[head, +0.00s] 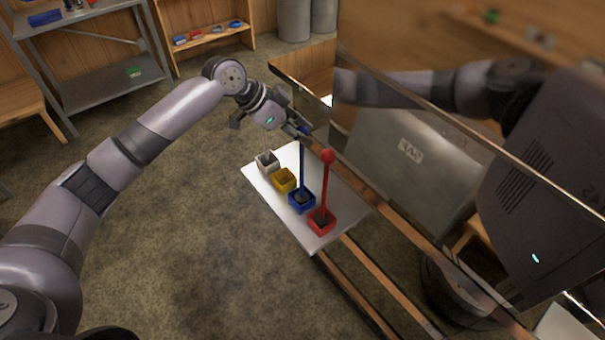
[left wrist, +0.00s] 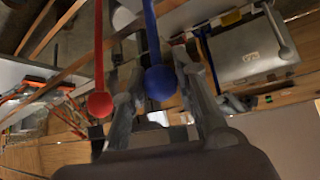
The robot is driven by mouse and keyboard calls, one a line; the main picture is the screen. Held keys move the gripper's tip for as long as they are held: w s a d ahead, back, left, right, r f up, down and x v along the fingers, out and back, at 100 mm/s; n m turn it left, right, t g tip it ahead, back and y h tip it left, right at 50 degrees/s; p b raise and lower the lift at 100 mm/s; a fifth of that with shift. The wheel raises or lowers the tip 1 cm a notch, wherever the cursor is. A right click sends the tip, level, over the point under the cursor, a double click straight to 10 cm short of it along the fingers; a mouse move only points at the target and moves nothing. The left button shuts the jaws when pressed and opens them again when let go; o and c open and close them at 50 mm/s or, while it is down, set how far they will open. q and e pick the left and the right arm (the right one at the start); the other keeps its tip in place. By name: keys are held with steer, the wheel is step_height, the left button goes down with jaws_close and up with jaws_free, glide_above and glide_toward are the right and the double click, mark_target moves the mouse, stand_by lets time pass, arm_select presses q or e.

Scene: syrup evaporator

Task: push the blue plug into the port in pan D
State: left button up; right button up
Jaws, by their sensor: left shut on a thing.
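The blue plug (head: 302,165) is a thin blue rod with a round blue knob. It stands upright, its lower end at the square blue holder (head: 310,204) on a white board. My left gripper (head: 300,130) is shut on the blue plug near its top. In the left wrist view, the blue knob (left wrist: 160,83) shows between the fingers of my left gripper (left wrist: 158,92). I cannot tell whether the rod is lifted from its holder. The port in pan D is not clearly visible. My right gripper is not in view.
A red plug (head: 325,190) with a ball knob stands close by in a red holder (head: 318,232). Yellow (head: 284,189) and white (head: 262,168) holders show no rod. The white board (head: 258,185) lies beside a shiny steel wall (head: 395,165) with reflections. Shelves stand behind.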

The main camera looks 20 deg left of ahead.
arm_select(q)
jaws_close()
steer(key=shift+r, duration=0.1)
step_height(320, 180, up, 7)
steer(key=p, duration=0.7)
